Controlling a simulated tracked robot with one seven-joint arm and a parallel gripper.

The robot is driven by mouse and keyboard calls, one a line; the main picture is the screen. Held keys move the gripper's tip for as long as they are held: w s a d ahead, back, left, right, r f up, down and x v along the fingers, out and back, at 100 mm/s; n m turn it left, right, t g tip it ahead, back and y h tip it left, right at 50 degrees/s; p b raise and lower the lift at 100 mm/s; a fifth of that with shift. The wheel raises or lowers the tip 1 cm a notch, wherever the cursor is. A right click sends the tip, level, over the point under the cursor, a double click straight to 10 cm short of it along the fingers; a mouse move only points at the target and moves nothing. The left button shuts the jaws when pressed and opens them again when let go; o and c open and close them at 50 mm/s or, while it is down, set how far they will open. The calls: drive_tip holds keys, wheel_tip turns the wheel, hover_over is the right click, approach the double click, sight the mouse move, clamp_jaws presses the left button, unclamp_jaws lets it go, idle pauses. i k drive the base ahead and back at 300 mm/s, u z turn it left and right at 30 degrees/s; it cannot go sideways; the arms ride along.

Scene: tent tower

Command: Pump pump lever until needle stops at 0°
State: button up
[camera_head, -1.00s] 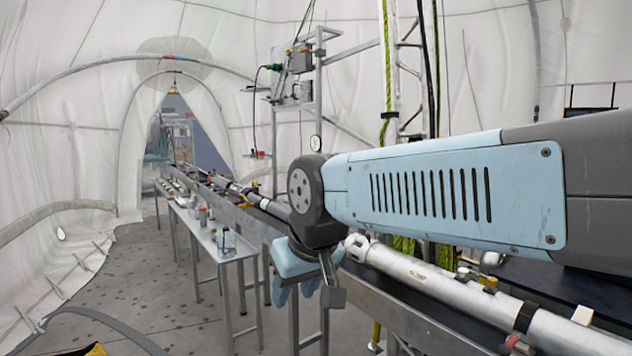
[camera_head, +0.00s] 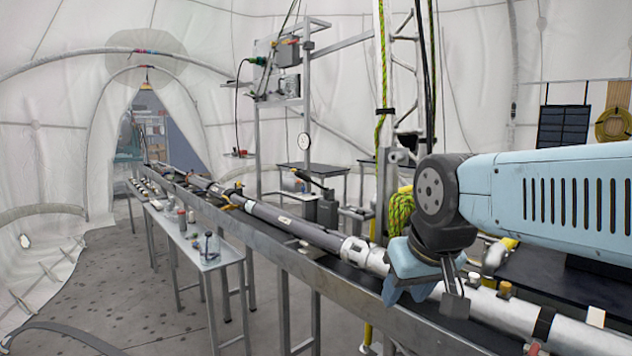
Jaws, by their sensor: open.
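A small round white gauge (camera_head: 304,142) stands on a thin stem behind the long pipe; its needle is too small to read. Below it is a dark pump (camera_head: 327,210) with what looks like the pump lever (camera_head: 312,179), a dark bar slanting up to the left. My gripper (camera_head: 406,286) points down in front of the pipe, right of and nearer than the pump. Its blue jaws are open, and I see nothing between them.
A long pipe (camera_head: 300,229) on a metal rail (camera_head: 335,285) runs between my gripper and the pump. A narrow bench (camera_head: 205,248) with small items stands left. A lattice mast with ropes (camera_head: 384,70) rises behind my arm. Floor at left is clear.

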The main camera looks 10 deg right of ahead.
sight(298, 172)
drive_tip(key=z, duration=0.1)
drive_tip(key=i, duration=1)
drive_tip(key=u, duration=0.15)
drive_tip(key=k, duration=0.65)
drive_tip(key=u, duration=0.45)
drive_tip(key=i, duration=1.75)
drive_tip(key=z, duration=0.65)
drive_tip(key=k, duration=0.55)
